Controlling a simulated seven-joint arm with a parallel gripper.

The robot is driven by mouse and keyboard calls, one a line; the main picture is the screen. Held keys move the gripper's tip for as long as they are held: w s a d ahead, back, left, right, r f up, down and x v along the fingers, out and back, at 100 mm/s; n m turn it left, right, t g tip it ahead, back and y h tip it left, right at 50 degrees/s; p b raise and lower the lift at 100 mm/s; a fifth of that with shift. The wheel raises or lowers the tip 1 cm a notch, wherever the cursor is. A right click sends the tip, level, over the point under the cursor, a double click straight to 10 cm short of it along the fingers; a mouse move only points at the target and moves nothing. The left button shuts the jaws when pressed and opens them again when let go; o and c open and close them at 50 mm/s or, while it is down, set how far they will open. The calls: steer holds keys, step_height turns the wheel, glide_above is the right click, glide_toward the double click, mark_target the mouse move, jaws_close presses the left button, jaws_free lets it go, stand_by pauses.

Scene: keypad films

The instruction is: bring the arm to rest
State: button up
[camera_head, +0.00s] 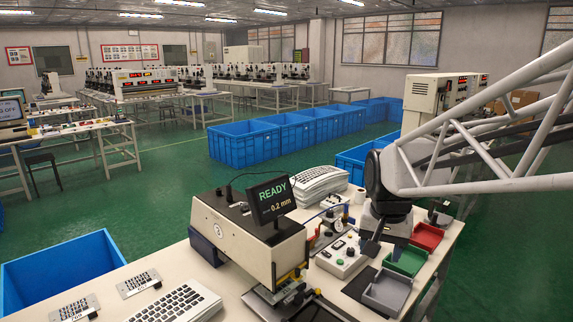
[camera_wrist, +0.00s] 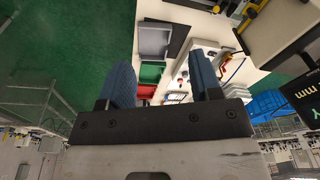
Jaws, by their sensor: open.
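My gripper (camera_wrist: 163,68) shows in the wrist view with its two blue fingers wide apart and nothing between them. In the head view the dark end of my arm hangs over the right part of the workbench (camera_head: 345,300), and my gripper (camera_head: 371,246) points down near the trays. In the head view its fingertips are too small to make out. It appears above the bench, not touching anything that I can tell. A grey tray (camera_head: 387,291), a green tray (camera_head: 407,261) and a red tray (camera_head: 427,236) stand beside it.
A tester (camera_head: 235,235) with a screen (camera_head: 272,200) reading READY 0.2 mm stands left of my gripper. A control box (camera_head: 340,257) lies close by. A white keypad (camera_head: 178,304) and a stack of white keypads (camera_head: 318,184) are on the bench. Blue crates (camera_head: 244,142) stand behind.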

steer(key=s+f+n, duration=0.1)
steer(key=s+n, duration=0.1)
steer(key=s, duration=0.7)
steer(key=s+a+f+n+t, duration=0.1)
steer(key=s+n, duration=0.1)
steer(key=s, duration=0.8)
steer(key=shift+s+f, duration=0.2)
steer(key=shift+f, duration=0.1)
